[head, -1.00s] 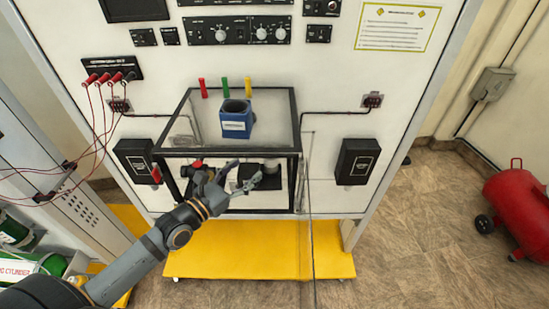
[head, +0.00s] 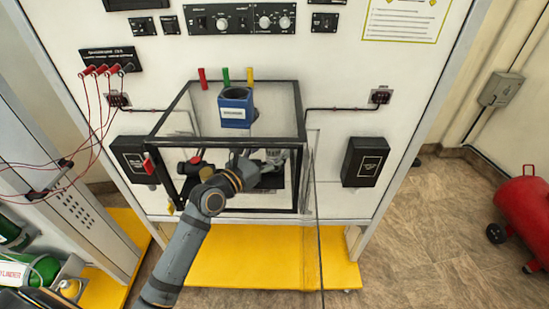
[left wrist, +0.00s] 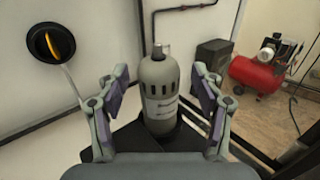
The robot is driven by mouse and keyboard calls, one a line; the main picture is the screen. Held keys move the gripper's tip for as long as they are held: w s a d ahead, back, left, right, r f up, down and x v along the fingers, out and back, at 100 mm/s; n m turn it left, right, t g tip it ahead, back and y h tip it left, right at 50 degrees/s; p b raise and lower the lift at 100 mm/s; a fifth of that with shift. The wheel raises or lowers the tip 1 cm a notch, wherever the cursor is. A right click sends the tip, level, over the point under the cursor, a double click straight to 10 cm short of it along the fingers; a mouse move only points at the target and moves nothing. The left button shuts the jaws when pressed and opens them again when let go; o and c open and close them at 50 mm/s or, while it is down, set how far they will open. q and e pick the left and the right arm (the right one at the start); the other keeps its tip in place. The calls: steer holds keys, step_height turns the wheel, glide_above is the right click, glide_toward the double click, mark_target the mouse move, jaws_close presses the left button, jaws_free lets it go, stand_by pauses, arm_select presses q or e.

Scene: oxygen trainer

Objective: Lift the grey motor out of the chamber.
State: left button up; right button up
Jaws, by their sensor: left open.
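The grey motor (left wrist: 158,92) stands upright on a dark base (left wrist: 115,143) in the left wrist view, a light cylinder with slots and a small label. My left gripper (left wrist: 160,74) is open, with one finger on each side of the motor and visible gaps between. In the head view my left gripper (head: 266,160) reaches through the front of the black-framed chamber (head: 302,180); the motor is mostly hidden behind it there. My right gripper is not in view.
A blue container (head: 235,112) stands on the chamber's clear top. A red-and-black fitting (head: 194,164) is inside, left of my gripper. A round black port with a yellow part (left wrist: 50,42) is on the wall. A red compressor (head: 525,212) stands off right.

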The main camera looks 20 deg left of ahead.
arm_select(q)
steer(key=shift+s+a, duration=0.15)
steer(key=shift+s, duration=0.05)
steer(key=shift+r, duration=0.1)
steer(key=c, duration=0.3)
jaws_close()
